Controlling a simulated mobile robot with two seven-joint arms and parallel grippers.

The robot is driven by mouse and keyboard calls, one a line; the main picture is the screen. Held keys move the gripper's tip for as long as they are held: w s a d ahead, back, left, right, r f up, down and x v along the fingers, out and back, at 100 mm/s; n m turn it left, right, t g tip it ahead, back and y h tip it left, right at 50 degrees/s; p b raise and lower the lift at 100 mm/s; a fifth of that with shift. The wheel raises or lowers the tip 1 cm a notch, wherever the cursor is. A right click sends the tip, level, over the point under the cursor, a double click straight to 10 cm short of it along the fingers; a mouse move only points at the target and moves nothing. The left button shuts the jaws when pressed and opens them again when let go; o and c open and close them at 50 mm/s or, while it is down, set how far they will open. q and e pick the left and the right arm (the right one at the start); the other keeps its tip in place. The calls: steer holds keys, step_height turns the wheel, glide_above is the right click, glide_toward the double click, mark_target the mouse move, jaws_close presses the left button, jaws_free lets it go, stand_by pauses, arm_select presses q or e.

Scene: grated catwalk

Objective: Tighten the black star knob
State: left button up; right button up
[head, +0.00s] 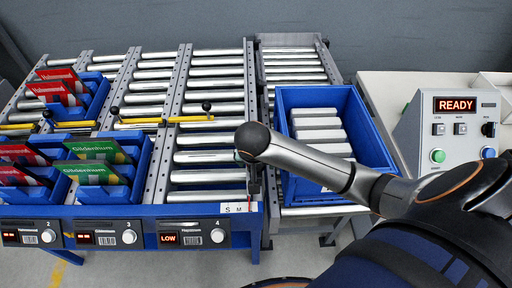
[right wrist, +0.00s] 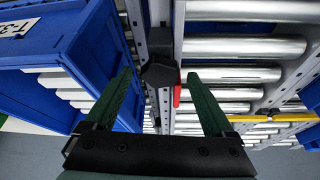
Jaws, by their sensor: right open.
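In the right wrist view a black knob with a faceted outline (right wrist: 159,73) sits on the grey metal rail, with a small red part beside it. I take it for the star knob. My right gripper (right wrist: 158,78) is open, its two dark green fingers on either side of the knob with clear gaps, so it is not gripped. How far the knob lies beyond the fingertips is hard to tell. In the head view my right arm reaches in from the right to the rail end, and its wrist hides the knob and most of the gripper. My left gripper is not in view.
A blue crate (head: 370,137) with several grey-white packs stands right of the rail. Roller lanes (head: 208,130) with yellow bars and black ball knobs lie left. Blue bins with red and green cards stand further left. A control box (head: 450,125) reads READY at right.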

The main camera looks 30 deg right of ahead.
steer(key=v, duration=1.2)
steer(key=shift+r, duration=0.25)
